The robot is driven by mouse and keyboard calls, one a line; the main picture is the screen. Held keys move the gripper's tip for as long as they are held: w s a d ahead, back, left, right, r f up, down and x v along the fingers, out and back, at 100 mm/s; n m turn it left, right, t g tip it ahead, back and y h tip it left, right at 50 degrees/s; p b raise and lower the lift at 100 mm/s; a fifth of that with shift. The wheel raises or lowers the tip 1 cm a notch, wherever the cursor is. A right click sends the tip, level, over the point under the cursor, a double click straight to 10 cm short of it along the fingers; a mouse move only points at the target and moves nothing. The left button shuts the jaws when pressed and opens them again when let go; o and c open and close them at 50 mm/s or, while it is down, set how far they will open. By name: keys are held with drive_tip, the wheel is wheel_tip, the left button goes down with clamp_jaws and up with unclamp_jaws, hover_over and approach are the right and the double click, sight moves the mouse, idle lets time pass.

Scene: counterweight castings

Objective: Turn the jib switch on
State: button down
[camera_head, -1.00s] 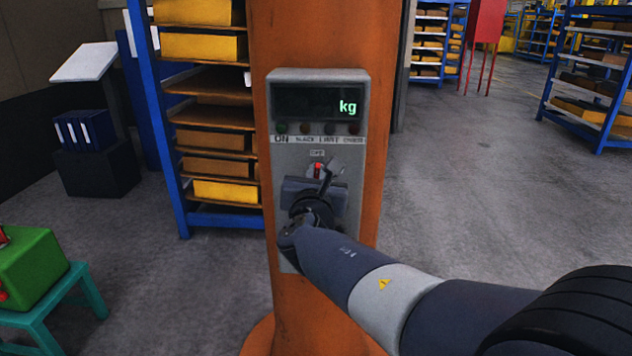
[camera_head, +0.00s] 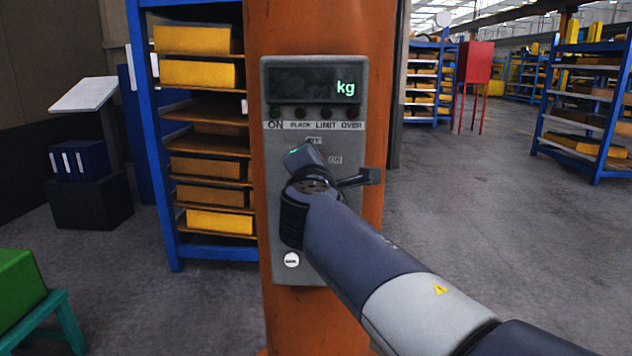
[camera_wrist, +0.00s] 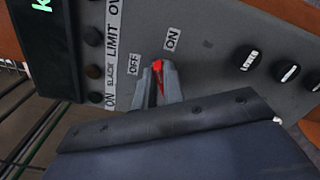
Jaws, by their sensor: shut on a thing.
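The jib switch, a knob with a red mark (camera_wrist: 158,69), sits on the grey control panel (camera_head: 276,225) of the orange column. In the wrist view its red mark points between the OFF label (camera_wrist: 135,63) and the ON label (camera_wrist: 171,39). My gripper (camera_wrist: 157,92) is shut on the switch, with a finger on each side of the red mark. In the head view my gripper (camera_head: 305,163) is tilted in front of the panel and hides the switch. There the OFF label (camera_head: 314,141) and ON label (camera_head: 335,160) show just above and to the right.
A display (camera_head: 316,87) reads "kg" above a row of dark lamps. A white-marked knob (camera_head: 291,260) sits low on the panel; several knobs, including LOWER (camera_wrist: 247,57), show in the wrist view. A blue shelf (camera_head: 150,130) stands at left.

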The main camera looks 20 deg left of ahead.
drive_tip(key=shift+d+f+m+b, duration=0.1)
drive_tip(key=shift+f+m+b, duration=0.1)
drive_tip(key=shift+m+b, duration=1.25)
drive_tip(key=shift+f+m+b, duration=0.15)
drive_tip(key=shift+m+b, duration=1.1)
drive_tip(key=shift+m, duration=0.6)
drive_tip(key=c, duration=1.5)
unclamp_jaws()
drive_tip(key=b+v, duration=0.1)
drive_tip(key=v, duration=0.9)
drive_tip(key=shift+s, duration=0.4)
drive_tip(key=shift+w, duration=0.1)
